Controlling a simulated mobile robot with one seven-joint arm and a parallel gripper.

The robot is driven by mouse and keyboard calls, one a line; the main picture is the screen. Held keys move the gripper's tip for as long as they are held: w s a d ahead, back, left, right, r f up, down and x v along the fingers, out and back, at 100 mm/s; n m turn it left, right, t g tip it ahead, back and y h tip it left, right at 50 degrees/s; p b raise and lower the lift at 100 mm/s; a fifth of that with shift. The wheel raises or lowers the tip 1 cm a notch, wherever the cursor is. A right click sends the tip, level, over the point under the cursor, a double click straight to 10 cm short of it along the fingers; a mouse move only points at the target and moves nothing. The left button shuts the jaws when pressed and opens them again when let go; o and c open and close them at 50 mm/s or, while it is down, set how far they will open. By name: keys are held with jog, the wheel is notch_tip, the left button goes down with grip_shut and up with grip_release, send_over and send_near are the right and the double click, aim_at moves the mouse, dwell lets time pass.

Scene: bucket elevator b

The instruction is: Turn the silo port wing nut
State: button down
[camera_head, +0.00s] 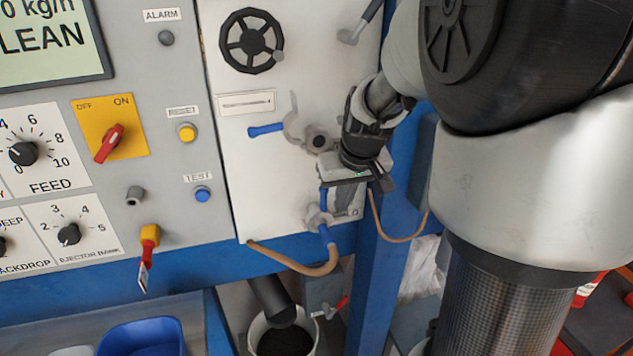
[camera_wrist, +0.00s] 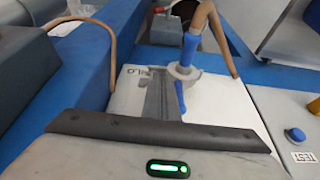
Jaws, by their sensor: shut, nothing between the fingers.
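The silo port wing nut (camera_head: 317,215) is a grey round hub with two blue wings, low on the white panel. Its wings stand close to upright, one above and one below the hub. It also shows in the wrist view (camera_wrist: 183,72), beside a partly covered label (camera_wrist: 139,71). My gripper (camera_head: 345,207) points down the panel just to the right of the nut. In the wrist view the fingers (camera_wrist: 160,84) are together and empty, next to the hub and the nearer wing. I cannot tell whether they touch the nut.
A similar fitting with a blue arm (camera_head: 266,130) sits higher on the panel. A black handwheel (camera_head: 251,41) is above it. A brown hose (camera_head: 300,264) loops below the nut, over a bucket (camera_head: 284,340). A blue post (camera_head: 376,270) stands at right. Control knobs and switches are at left.

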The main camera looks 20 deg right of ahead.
jog(key=shift+w+a, duration=0.4)
jog(key=shift+a, duration=0.15)
jog(key=shift+s+d+b, duration=0.1)
jog(key=shift+d+b, duration=0.05)
jog(key=shift+b, duration=0.15)
jog(key=shift+s+d, duration=0.3)
jog(key=shift+d, duration=0.3)
